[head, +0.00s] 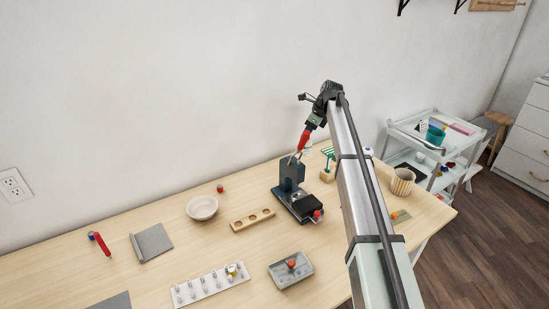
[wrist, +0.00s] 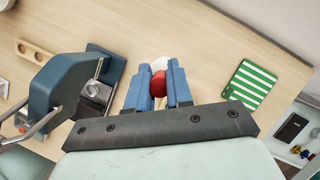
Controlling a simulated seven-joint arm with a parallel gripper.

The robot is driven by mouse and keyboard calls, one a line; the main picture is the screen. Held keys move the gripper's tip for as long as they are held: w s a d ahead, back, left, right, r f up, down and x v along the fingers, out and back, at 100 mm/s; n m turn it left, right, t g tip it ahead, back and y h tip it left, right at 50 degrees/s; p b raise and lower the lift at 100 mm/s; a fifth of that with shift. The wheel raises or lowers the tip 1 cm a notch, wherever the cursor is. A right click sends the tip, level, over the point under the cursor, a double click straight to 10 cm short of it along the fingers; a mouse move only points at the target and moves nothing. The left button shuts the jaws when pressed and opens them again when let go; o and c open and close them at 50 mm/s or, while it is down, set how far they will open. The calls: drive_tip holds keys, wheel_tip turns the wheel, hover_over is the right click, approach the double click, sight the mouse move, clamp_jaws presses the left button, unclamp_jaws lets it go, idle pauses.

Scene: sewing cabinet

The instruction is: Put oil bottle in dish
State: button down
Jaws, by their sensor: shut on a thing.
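My gripper (head: 297,155) is at the lower end of my arm, just above and behind the dark sewing machine in the head view. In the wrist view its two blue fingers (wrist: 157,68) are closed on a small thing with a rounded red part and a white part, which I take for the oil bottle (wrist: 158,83). Its lower part is hidden. A round cream dish (head: 202,215) stands on the table, left of the machine and apart from my gripper. A grey rectangular tray (head: 280,282) with a red-topped thing in it is at the front.
The sewing machine (head: 291,178) stands close beside my gripper and also shows in the wrist view (wrist: 60,85). A wooden holder (head: 240,224) with holes lies between machine and cream dish. A green-striped piece (wrist: 250,84) lies right of my fingers. A woven cup (head: 402,181) stands further right.

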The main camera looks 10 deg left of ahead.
drive_tip(key=r, duration=0.6)
drive_tip(key=shift+s+a+r, duration=0.25)
drive_tip(key=shift+a+r, duration=0.1)
drive_tip(key=s+a+n+g, duration=0.2)
drive_tip(key=s+a+n, duration=0.3)
drive_tip(key=s+a, duration=2.65)
wheel_tip(320, 180, down, 15)
drive_tip(key=shift+s+a, duration=0.15)
drive_tip(key=shift+s, duration=0.15)
drive_tip(key=shift+f, duration=0.2)
drive_tip(key=c, duration=1)
unclamp_jaws()
